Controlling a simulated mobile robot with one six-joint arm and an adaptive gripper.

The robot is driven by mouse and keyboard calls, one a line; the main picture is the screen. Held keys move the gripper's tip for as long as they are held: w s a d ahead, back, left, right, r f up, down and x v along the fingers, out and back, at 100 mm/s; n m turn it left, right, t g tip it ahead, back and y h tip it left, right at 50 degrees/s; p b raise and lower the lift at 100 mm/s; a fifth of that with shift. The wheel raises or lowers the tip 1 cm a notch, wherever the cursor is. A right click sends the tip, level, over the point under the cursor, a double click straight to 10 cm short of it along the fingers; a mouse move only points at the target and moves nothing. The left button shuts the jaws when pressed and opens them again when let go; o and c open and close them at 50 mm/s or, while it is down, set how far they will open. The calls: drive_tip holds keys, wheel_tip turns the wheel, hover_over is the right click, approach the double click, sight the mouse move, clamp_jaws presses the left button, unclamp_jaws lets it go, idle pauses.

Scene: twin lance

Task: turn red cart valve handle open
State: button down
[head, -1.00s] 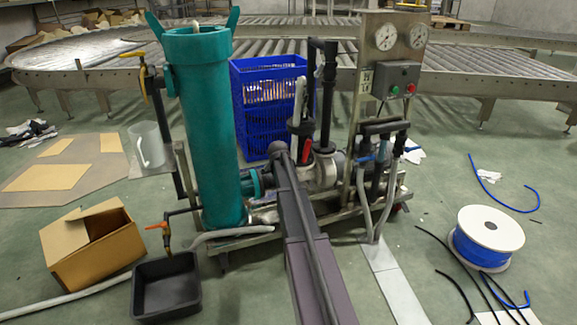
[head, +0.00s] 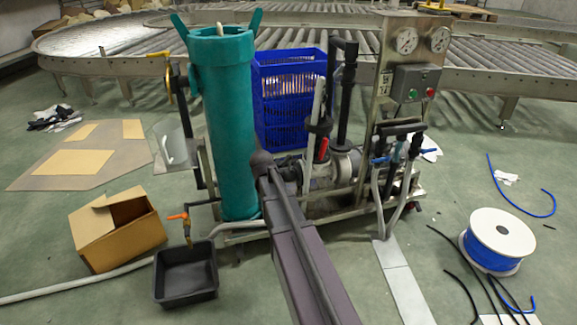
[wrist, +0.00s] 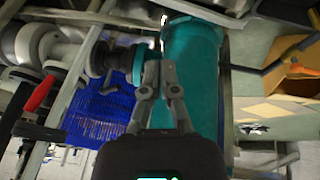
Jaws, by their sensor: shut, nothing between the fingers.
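The red valve handle (head: 322,149) sits on the cart's grey and white pipework, right of the teal filter column (head: 228,130). In the wrist view, the red handle (wrist: 41,94) shows at the left, tilted, beside white pipe fittings. My gripper (wrist: 161,72) is shut and empty, in front of the teal column (wrist: 190,75) and its flange. The red handle is well left of the fingers there and not touched. In the head view my arm covers the lower middle of the cart, and my gripper cannot be made out.
An orange-handled tap (head: 178,216) stands left of the column over a black tub (head: 186,273). A cardboard box (head: 118,230) lies left of it. A blue crate (head: 290,100) stands behind the cart. A hose spool (head: 497,240) and loose hoses lie on the right floor.

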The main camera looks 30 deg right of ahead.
drive_tip(key=s+a+r+g+y+p, duration=0.1)
drive_tip(key=s+a+r+p, duration=0.2)
drive_tip(key=s+a, duration=0.5)
drive_tip(key=s+a+r+g+y+p, duration=0.1)
drive_tip(key=s+a+r+g+p, duration=0.1)
drive_tip(key=s+a, duration=0.7)
drive_tip(key=shift+s+r+n+p, duration=0.4)
drive_tip(key=shift+s+r, duration=0.15)
drive_tip(key=shift+s, duration=0.5)
